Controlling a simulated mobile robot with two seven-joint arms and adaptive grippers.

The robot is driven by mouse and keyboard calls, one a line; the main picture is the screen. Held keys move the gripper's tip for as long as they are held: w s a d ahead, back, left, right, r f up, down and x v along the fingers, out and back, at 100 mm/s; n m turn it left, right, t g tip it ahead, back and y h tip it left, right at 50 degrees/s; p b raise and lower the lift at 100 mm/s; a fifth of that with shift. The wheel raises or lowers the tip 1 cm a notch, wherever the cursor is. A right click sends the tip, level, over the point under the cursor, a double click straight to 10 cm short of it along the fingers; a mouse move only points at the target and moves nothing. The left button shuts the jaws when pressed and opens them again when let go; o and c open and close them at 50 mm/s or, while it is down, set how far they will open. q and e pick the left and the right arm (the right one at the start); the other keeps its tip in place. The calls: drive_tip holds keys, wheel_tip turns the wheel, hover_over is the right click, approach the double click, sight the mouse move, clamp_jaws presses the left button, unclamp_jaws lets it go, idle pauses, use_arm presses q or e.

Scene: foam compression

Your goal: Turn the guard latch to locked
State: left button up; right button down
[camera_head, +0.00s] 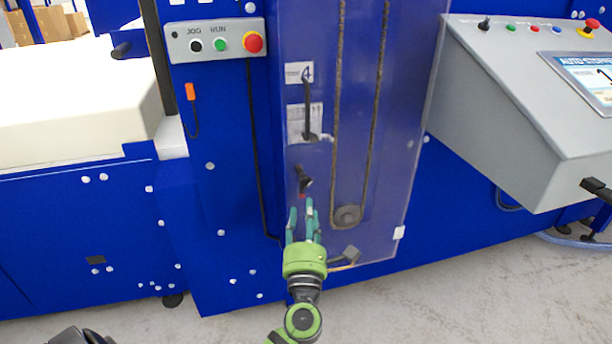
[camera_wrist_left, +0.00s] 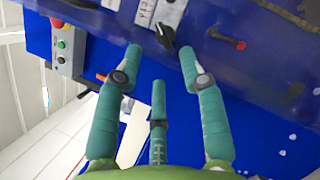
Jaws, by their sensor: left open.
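A clear guard door (camera_head: 395,150) covers a blue machine column. On it a long black lever (camera_head: 307,105) stands upright beside white labels. Below it is a short black handle (camera_head: 305,178) with a red mark; I cannot tell for sure which of the two is the guard latch. My left gripper (camera_head: 304,212) is open and empty, its teal fingers pointing up just below the short handle. In the left wrist view the gripper (camera_wrist_left: 158,62) shows spread fingers, with a black knob (camera_wrist_left: 164,38) beyond them and a red-tipped handle (camera_wrist_left: 228,40) to the right. Contact is not visible.
A JOG/RUN button box (camera_head: 215,40) is at the upper left, and a grey control console (camera_head: 540,115) is at the right. A belt loop (camera_head: 338,110) runs behind the guard. A cream block (camera_head: 75,100) lies at the left. Grey floor (camera_head: 400,310) is free in front.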

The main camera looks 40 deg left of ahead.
sight(305, 181)
use_arm(q)
drive_tip(key=x, duration=0.7)
drive_tip(key=shift+a+f+p, duration=0.2)
drive_tip(key=shift+f+p, duration=0.05)
drive_tip(key=shift+p, duration=0.1)
use_arm(e)
drive_tip(key=s, duration=0.3)
drive_tip(key=shift+d+g, duration=0.15)
drive_tip(key=shift+g, duration=0.25)
use_arm(q)
drive_tip(key=shift+c, duration=0.4)
drive_tip(key=c, duration=0.7)
drive_tip(key=shift+s+r, duration=0.1)
clamp_jaws()
